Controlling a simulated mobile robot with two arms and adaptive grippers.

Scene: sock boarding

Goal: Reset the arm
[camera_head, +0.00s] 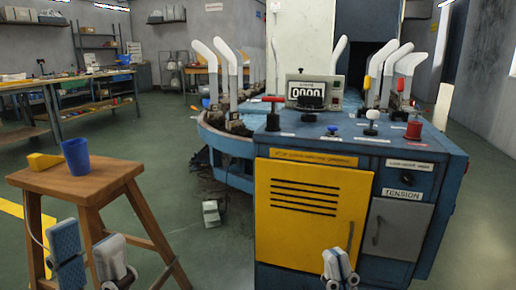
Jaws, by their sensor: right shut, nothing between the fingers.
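My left gripper (88,242) is low at the left of the head view, in front of the wooden stool (95,180). Its two fingers stand apart with a gap between them, and nothing shows in the gap. One finger shows its blue textured pad. My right gripper (338,262) is at the bottom, right of centre, in front of the yellow door (310,215) of the blue machine (350,148). Its fingers are together and hold nothing. Both arms are mostly below the frame.
A blue cup (75,157) and a yellow wedge-shaped thing (44,161) stand on the stool. The machine carries white sock boards (205,68), a counter display (306,93) and several knobs. A workbench (60,90) is at back left.

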